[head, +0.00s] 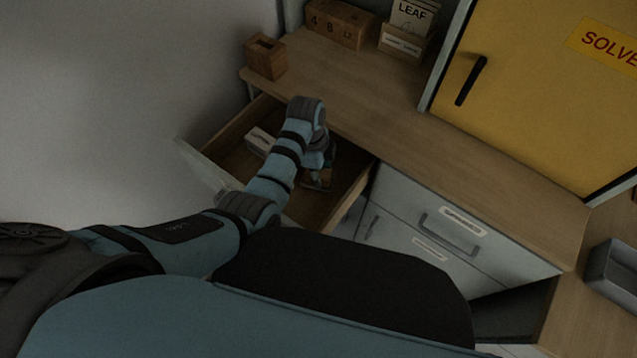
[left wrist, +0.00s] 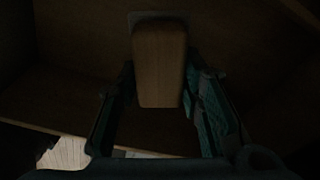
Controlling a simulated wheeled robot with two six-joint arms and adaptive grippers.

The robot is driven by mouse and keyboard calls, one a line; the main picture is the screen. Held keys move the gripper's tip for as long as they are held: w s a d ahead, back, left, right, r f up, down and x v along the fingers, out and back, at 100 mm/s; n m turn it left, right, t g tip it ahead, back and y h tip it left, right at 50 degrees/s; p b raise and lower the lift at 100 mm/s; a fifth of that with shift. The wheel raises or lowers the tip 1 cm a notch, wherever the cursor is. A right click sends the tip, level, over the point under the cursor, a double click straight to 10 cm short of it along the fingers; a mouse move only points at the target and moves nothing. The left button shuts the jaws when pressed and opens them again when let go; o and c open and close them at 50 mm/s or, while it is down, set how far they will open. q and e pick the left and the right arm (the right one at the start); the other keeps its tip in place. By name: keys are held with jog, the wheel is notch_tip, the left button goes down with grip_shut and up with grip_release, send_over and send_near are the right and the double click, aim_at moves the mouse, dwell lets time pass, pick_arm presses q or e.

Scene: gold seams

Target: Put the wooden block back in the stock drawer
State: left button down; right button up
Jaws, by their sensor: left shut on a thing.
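The wooden block (left wrist: 159,65) is a brown upright piece between the fingers of my left gripper (left wrist: 162,88) in the left wrist view. In the head view the left gripper (head: 318,180) reaches down into the open drawer (head: 232,163), and only a small brown part of the block shows at its fingers. The gripper is shut on the block. I cannot tell whether the block touches the drawer floor. My right gripper is not in view.
A small white-labelled box (head: 261,141) lies in the drawer, left of my arm. The wooden counter (head: 400,125) lies right behind the drawer, with an open wooden box (head: 265,57) at its corner. A yellow door (head: 540,95) and closed grey drawers (head: 425,218) stand at right.

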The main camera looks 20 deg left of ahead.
pick_arm(q)
notch_tip(320, 180, down, 4)
jog(key=shift+f+b, duration=0.15)
jog(key=shift+b, duration=0.65)
jog(key=c, duration=1.1)
grip_release()
jog(key=shift+r, duration=0.2)
jog(key=r+p, duration=0.1)
jog(key=r, duration=0.3)
jog(key=a+r+p, duration=0.1)
jog(key=r+p, duration=0.1)
jog(key=r, duration=0.2)
jog(key=r+p, duration=0.1)
jog(key=r, duration=0.3)
jog(key=shift+s+a+p, duration=0.1)
jog(key=shift+a+p, duration=0.1)
jog(key=shift+p, duration=0.15)
jog(key=shift+f, duration=0.1)
